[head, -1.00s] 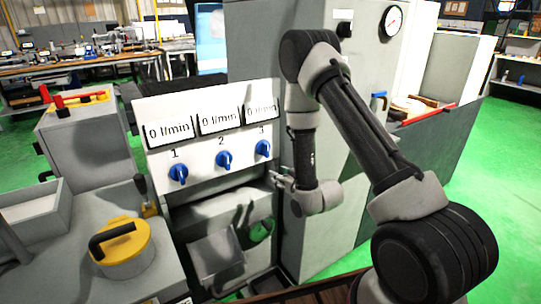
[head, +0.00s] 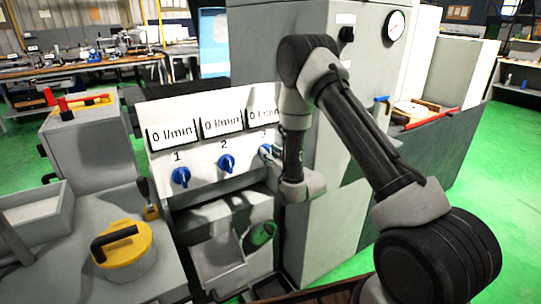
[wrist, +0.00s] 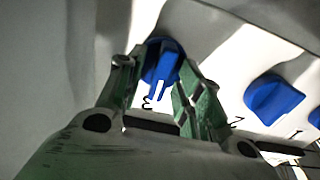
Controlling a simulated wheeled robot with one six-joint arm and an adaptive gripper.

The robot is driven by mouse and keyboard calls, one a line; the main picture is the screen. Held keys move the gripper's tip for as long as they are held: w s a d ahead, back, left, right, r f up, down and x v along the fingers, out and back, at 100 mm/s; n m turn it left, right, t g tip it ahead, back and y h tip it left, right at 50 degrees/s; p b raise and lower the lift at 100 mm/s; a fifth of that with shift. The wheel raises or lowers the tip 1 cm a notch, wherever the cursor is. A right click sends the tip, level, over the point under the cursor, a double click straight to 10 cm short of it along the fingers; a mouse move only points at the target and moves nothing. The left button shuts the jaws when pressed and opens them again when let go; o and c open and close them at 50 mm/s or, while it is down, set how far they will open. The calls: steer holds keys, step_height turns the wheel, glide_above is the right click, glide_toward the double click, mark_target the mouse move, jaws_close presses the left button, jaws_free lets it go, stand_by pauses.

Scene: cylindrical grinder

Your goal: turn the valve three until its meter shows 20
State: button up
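Valve three (head: 265,149) is a blue knob on the white panel, at the right of the row and partly covered by my gripper. Its meter (head: 261,116) is partly behind my arm; a 0 shows on it. The fingers are apart, one on each side; I cannot tell if either touches the knob. In the head view my gripper (head: 274,156) is small and at the valve.
Valve two (head: 226,163) and valve one (head: 180,177) are to the left, with meters (head: 221,123) reading 0 l/min above. Valve two also shows close to the right finger in the wrist view (wrist: 272,98). A grey cabinet (head: 322,220) stands right of the panel.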

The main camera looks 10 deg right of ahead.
jaws_close()
steer(key=shift+n, duration=0.4)
steer(key=n, duration=0.5)
steer(key=shift+a+f, duration=0.1)
steer(key=shift+a, duration=0.05)
steer(key=n, duration=0.6)
steer(key=shift+s+a+f+n, duration=0.1)
steer(key=shift+n, duration=0.3)
jaws_free()
